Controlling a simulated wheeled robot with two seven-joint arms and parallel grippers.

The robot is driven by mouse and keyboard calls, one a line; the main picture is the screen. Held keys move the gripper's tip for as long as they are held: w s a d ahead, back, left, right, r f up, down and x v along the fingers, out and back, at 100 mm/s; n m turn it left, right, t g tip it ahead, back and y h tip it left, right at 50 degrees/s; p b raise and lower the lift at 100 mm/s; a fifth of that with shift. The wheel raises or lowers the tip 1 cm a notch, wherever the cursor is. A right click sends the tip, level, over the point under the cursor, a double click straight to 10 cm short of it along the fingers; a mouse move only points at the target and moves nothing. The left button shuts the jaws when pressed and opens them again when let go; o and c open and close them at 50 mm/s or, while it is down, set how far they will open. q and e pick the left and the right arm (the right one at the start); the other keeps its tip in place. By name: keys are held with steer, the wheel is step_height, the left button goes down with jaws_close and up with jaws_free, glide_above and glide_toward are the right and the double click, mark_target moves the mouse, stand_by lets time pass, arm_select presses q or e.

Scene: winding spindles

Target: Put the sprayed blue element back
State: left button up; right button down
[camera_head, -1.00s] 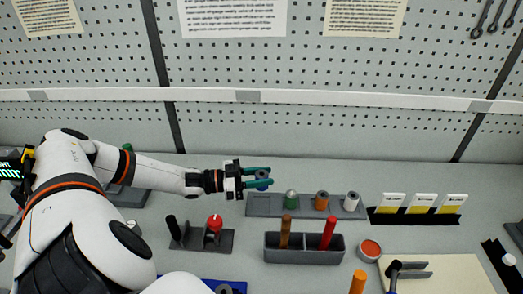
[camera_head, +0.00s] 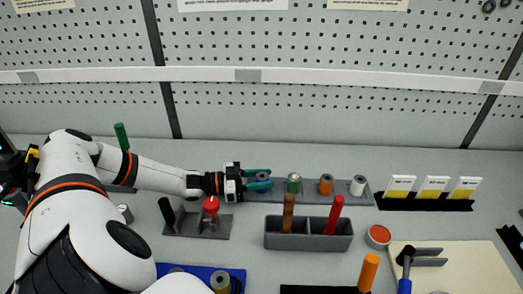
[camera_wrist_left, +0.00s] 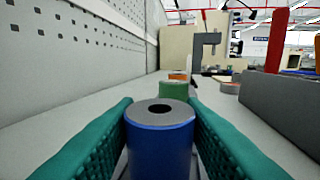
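The blue element (camera_wrist_left: 160,145), a spool with a grey top and a dark centre hole, fills the middle of the left wrist view. It stands upright between the teal fingers of my left gripper (camera_head: 262,179), which appear to touch both its sides. In the head view the blue element (camera_head: 262,177) is partly covered by the fingers. It is at the left part of the long grey rack (camera_head: 310,199), in line with the green, orange and white elements. I cannot tell whether its base touches the rack. My right gripper is not in view.
The green (camera_head: 293,184), orange (camera_head: 326,185) and white (camera_head: 358,186) elements stand right of my fingers. A grey two-part box (camera_head: 308,241) with brown and red sticks is in front. A stand with a red-topped piece (camera_head: 211,206) is front left. The perforated wall is behind.

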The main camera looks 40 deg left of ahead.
arm_select(q)
steer(key=o, duration=0.3)
steer(key=shift+r, duration=0.15)
steer(key=p+v, duration=0.1)
steer(key=v, duration=0.6)
steer(key=shift+s+a, duration=0.15)
steer(key=shift+s, duration=0.1)
